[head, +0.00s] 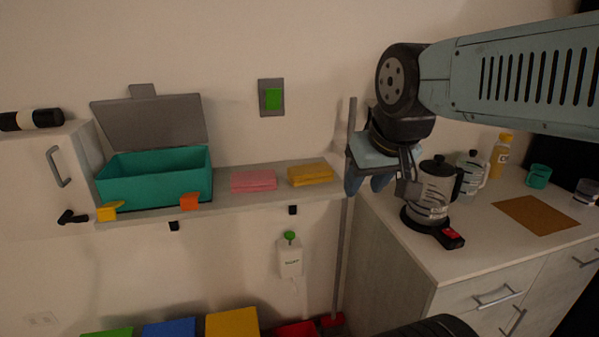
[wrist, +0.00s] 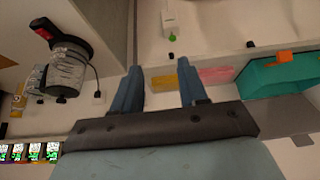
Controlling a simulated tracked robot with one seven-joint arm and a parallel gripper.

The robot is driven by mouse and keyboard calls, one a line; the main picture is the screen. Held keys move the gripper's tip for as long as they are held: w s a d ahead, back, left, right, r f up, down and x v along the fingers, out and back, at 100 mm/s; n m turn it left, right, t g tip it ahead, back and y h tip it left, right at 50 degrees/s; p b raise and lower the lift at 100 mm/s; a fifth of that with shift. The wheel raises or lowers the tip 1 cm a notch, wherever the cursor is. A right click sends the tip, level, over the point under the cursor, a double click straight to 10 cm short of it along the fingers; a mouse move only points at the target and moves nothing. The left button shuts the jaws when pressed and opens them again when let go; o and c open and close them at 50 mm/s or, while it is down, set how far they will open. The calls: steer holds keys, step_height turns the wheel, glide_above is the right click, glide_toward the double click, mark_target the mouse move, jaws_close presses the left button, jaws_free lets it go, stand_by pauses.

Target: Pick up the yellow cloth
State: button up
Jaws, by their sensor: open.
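The yellow cloth (head: 310,174) lies folded on the wall shelf, to the right of a folded pink cloth (head: 254,181). My gripper (head: 367,180) is open and empty, pointing down just past the right end of the shelf, to the right of the yellow cloth. In the wrist view the yellow cloth (wrist: 163,81) shows in the gap between the two blue-grey fingers of my gripper (wrist: 158,69), beyond them and apart from them. The pink cloth (wrist: 216,74) shows right of the fingers in that view.
A teal box (head: 150,188) with a raised grey lid stands on the shelf's left part. A glass kettle (head: 436,190) stands on the counter (head: 465,240), close to the right of my gripper. A soap dispenser (head: 290,259) hangs below the shelf. A grey pole stands beside the shelf's right end.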

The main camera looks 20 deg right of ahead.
mark_target(309, 168)
steer(key=shift+d, duration=0.15)
